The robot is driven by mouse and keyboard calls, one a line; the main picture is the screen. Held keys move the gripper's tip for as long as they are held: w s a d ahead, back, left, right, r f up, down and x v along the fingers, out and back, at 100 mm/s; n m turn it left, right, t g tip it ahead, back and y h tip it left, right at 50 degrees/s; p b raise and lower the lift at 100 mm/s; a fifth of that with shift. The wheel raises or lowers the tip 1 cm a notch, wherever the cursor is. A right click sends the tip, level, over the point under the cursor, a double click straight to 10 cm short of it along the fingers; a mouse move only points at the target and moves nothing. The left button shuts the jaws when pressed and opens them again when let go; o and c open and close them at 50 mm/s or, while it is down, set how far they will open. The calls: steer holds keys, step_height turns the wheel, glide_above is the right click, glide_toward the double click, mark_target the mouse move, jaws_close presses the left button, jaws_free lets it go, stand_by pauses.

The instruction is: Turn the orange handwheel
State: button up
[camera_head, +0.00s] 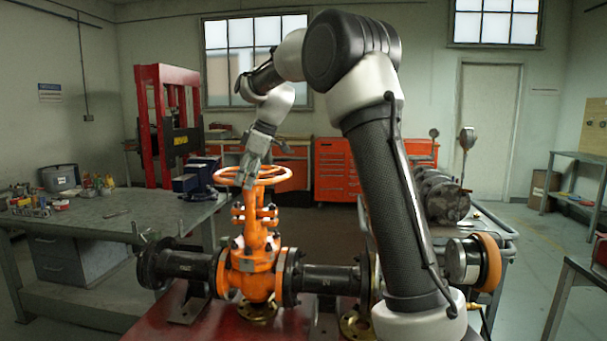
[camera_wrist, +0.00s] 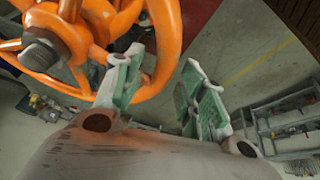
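The orange handwheel (camera_head: 277,177) lies flat on top of the orange gate valve (camera_head: 257,262). My gripper (camera_head: 249,178) points down at the wheel's near-left part in the head view. In the wrist view the wheel (camera_wrist: 168,35) fills the upper left, with its hub nut (camera_wrist: 42,52) at the far left. The green-padded fingers of my gripper (camera_wrist: 163,62) are apart. The left finger overlaps the inner side of the rim and the right finger is outside it. The rim shows between the fingertips; whether the pads touch it I cannot tell.
Black flanged pipes (camera_head: 180,265) run either side of the valve over a red stand (camera_head: 225,325). A cluttered workbench (camera_head: 100,225) stands at left, with a red press (camera_head: 165,120) behind it. An orange tool cabinet (camera_head: 338,170) is at the back.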

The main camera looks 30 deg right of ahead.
steer(key=w+a+m, duration=0.1)
steer(key=a+m, duration=0.1)
steer(key=w+a+m+t+h, duration=0.1)
steer(key=a+m, duration=0.1)
steer(key=shift+w+f, duration=0.1)
steer(key=shift+w, duration=0.3)
steer(key=v, duration=0.7)
steer(key=shift+d+r, duration=0.15)
steer(key=shift+r, duration=0.25)
steer(key=s+d+f+m, duration=0.1)
steer(key=s+d, duration=0.3)
steer(key=s, duration=0.7)
steer(key=s+d+f+m+h, duration=0.1)
steer(key=s+d+m, duration=0.3)
steer(key=s, duration=0.8)
steer(key=shift+s+d+h, duration=0.25)
steer(key=shift+d+h, duration=0.05)
steer(key=shift+d, duration=0.2)
